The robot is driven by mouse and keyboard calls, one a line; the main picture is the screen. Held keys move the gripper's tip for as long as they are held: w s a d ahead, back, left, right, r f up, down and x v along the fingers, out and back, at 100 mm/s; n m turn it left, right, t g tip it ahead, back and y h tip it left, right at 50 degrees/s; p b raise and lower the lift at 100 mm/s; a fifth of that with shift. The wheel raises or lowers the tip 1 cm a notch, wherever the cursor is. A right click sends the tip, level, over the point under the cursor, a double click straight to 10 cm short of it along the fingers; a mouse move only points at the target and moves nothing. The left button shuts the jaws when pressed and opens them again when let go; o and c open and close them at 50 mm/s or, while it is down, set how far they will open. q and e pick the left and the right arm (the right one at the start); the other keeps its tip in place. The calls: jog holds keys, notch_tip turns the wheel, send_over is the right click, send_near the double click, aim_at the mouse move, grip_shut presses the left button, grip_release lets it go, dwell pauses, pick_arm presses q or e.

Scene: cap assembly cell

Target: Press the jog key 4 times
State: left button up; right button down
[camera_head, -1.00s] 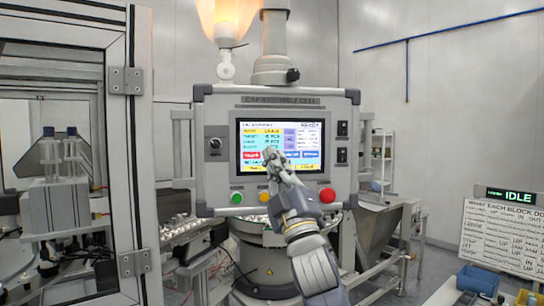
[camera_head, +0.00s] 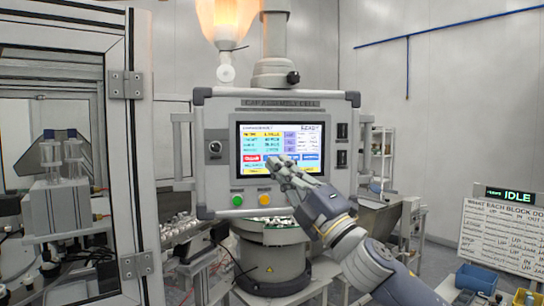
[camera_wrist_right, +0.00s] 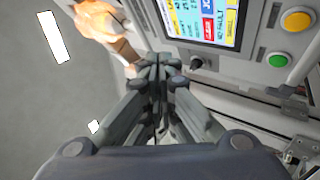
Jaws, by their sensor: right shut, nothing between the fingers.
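The touch screen (camera_head: 281,140) is lit on the front of the grey control panel, and part of it shows in the right wrist view (camera_wrist_right: 198,14). A red key (camera_head: 250,159) and blue keys (camera_head: 311,156) lie along its lower part. Their labels are too small to read, so I cannot tell which is the jog key. My right gripper (camera_head: 276,165) is shut and empty, its fingertips in front of the screen's lower middle, covering part of the key row. I cannot tell whether they touch it. In the wrist view the shut fingertips (camera_wrist_right: 156,62) are beside the panel. My left gripper is not in view.
Below the screen are a green button (camera_head: 237,199) and a yellow button (camera_head: 264,198). A black knob (camera_head: 214,146) is left of the screen, dark switches (camera_head: 342,131) right. A framed door (camera_head: 128,150) stands at the left. A blue bin (camera_head: 477,278) is at lower right.

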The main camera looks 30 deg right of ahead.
jog(key=shift+s+a+f+n+g+y, duration=0.1)
jog(key=shift+a+f+n+g+y, duration=0.15)
jog(key=shift+n+g, duration=0.2)
jog(key=w+d+p, duration=0.3)
jog(key=w, duration=0.5)
jog(key=shift+w+d+p, duration=0.15)
jog(key=shift+d+p, duration=0.1)
jog(key=shift+p, duration=0.05)
dwell(1.4)
jog(key=shift+w+d, duration=0.15)
jog(key=shift+w, duration=0.2)
